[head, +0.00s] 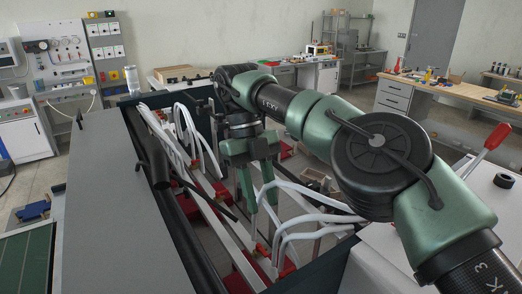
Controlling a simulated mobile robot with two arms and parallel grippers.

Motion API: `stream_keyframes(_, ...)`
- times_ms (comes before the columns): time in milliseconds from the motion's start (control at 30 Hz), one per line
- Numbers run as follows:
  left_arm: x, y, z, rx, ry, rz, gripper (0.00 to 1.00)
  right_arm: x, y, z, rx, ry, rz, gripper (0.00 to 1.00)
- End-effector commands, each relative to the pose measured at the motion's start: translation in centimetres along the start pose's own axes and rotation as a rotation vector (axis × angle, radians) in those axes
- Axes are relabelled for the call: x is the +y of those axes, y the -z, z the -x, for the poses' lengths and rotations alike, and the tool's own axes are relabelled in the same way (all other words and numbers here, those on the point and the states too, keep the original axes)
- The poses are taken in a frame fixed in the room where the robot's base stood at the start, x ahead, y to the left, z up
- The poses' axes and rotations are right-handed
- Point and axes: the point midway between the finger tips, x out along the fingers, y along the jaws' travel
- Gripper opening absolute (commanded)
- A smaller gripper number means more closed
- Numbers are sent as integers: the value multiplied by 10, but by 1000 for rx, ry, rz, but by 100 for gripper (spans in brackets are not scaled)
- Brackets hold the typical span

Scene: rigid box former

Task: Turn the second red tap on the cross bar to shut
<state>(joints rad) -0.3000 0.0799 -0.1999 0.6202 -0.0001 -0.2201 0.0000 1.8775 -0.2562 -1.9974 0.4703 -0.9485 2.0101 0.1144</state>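The cross bar (190,180) is a long pale rail running from back left to front right inside the dark-walled machine. Small red taps sit along it: one (194,163) toward the back and one (261,249) toward the front. Which is the second tap is unclear, as my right arm and white hoses hide part of the row. My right gripper (263,208) points down over the machine, between these taps in the picture. Its two green fingers stand apart, with no tap visible between them. Contact cannot be told. My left gripper is not in view.
White hoses (310,197) loop across the machine beside my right gripper. A black tube (155,160) lies along the left side by a grey panel (105,200). A red-handled lever (490,142) stands at right. Workbenches (450,88) are farther back.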

Motion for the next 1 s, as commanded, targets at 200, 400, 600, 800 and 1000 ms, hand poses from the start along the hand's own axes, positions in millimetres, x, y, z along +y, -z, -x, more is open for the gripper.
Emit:
stream_keyframes(200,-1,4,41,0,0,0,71,0,18,46,-1,2,-1,32)
stream_keyframes(400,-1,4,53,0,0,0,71,0,25,60,0,2,-1,32)
stream_keyframes(600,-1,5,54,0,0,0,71,0,25,61,-1,0,0,32)
stream_keyframes(800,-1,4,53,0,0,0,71,0,25,61,-1,0,0,32)
stream_keyframes(1000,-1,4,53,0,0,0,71,0,25,61,0,0,0,32)
